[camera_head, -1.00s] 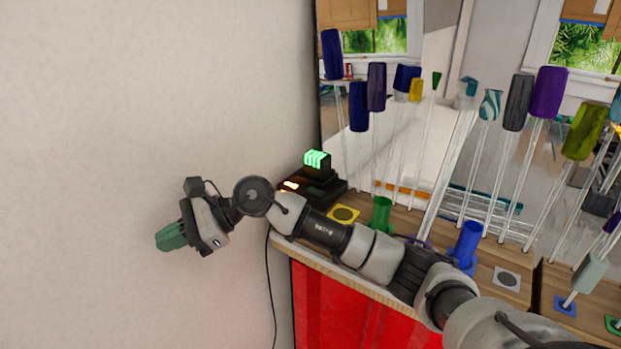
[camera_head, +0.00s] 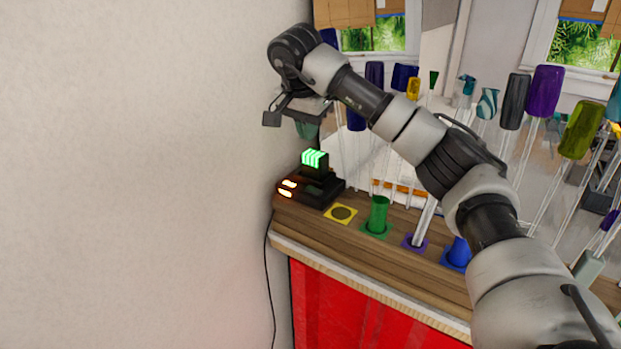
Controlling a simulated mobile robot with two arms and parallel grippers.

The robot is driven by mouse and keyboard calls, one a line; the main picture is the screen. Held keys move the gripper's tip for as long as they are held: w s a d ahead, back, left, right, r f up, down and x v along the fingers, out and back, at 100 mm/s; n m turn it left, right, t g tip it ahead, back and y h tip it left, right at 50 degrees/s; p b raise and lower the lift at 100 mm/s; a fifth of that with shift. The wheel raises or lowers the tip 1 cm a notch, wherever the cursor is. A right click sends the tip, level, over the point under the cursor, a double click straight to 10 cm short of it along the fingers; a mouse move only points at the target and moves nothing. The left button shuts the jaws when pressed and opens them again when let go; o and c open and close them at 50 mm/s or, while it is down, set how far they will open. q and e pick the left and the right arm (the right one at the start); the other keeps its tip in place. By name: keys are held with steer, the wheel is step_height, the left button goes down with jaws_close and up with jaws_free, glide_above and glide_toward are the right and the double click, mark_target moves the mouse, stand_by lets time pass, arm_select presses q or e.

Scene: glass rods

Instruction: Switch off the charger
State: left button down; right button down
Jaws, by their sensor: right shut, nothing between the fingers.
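The charger (camera_head: 318,196) is a black box at the left end of the wooden bench top, close to the wall. A block with green lit bars (camera_head: 314,159) stands in it, and orange lights (camera_head: 287,187) glow on its left side. My right gripper (camera_head: 307,130) points down just above the charger, with its greenish fingertips shut and empty. I see a gap between the fingertips and the block, though the depth is hard to judge. My left gripper is not in view.
A yellow pad (camera_head: 341,213), a green holder (camera_head: 378,214) and a blue holder (camera_head: 457,252) stand along the bench right of the charger. Several glass rods with coloured handles rise behind. A black cable (camera_head: 269,285) hangs down the wall.

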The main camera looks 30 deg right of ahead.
steer(key=shift+w+f, duration=0.1)
steer(key=shift+f, duration=0.05)
glide_toward(312, 187)
steer(key=p+x, duration=0.1)
steer(key=x, duration=0.2)
steer(key=p+x, duration=0.2)
steer(key=shift+d+f, duration=0.3)
steer(key=shift+f, duration=0.05)
steer(key=shift+w+a+f, duration=0.1)
steer(key=shift+w+f, duration=0.05)
steer(key=shift+f, duration=0.5)
